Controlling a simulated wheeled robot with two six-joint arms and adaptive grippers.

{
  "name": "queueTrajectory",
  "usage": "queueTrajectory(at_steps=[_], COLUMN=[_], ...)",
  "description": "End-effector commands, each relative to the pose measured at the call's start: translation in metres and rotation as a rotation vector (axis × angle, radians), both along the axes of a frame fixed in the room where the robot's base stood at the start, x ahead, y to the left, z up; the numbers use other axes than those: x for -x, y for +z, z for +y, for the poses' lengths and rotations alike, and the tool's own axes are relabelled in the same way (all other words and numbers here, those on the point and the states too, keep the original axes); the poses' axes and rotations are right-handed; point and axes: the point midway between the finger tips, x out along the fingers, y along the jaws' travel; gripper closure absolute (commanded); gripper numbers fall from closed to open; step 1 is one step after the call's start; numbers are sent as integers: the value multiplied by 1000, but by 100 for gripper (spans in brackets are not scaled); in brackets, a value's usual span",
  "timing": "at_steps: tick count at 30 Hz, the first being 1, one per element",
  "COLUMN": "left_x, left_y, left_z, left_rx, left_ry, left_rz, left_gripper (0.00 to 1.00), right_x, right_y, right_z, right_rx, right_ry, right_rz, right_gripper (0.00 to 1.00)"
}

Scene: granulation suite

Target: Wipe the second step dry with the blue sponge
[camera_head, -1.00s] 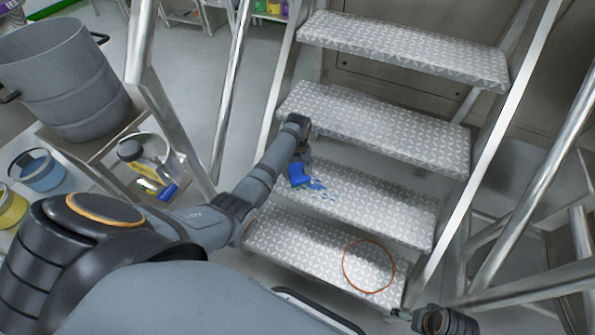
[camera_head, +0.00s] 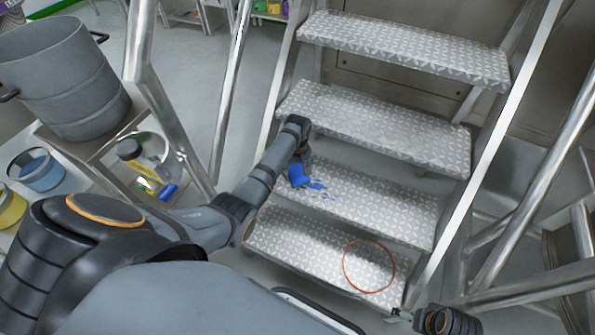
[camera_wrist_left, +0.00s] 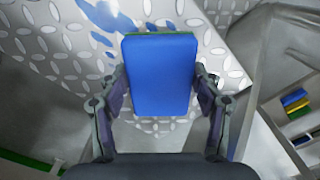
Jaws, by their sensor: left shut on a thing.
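The blue sponge (camera_head: 298,174) is at the left end of the second step (camera_head: 380,208), counted from the bottom. In the left wrist view the sponge (camera_wrist_left: 160,75) fills the space between the fingers. My left gripper (camera_head: 303,160) is shut on it; in the wrist view the gripper (camera_wrist_left: 160,105) has a finger on each side. Blue wet marks (camera_head: 318,185) lie on the step just right of the sponge, and more wet marks (camera_wrist_left: 105,20) show beyond it in the wrist view. My right gripper (camera_head: 402,313) shows only partly at the bottom right; its fingers are unclear.
An orange ring (camera_head: 368,267) lies on the lowest step (camera_head: 290,245). Higher steps (camera_head: 380,125) rise behind, between metal rails (camera_head: 490,150).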

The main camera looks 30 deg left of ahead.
Motion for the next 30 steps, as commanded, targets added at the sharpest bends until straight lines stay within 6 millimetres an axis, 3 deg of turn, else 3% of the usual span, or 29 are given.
queueTrajectory(at_steps=[23, 30], left_x=[0, 0], left_y=[-16, -13], left_z=[0, -8], left_rx=[0, 2], left_ry=[0, -1], left_rz=[0, 1], left_gripper=[57, 57], right_x=[0, 0], right_y=[-8, 0], right_z=[0, 0], right_rx=[0, 0], right_ry=[0, 0], right_rz=[0, 0], right_gripper=[0, 0])
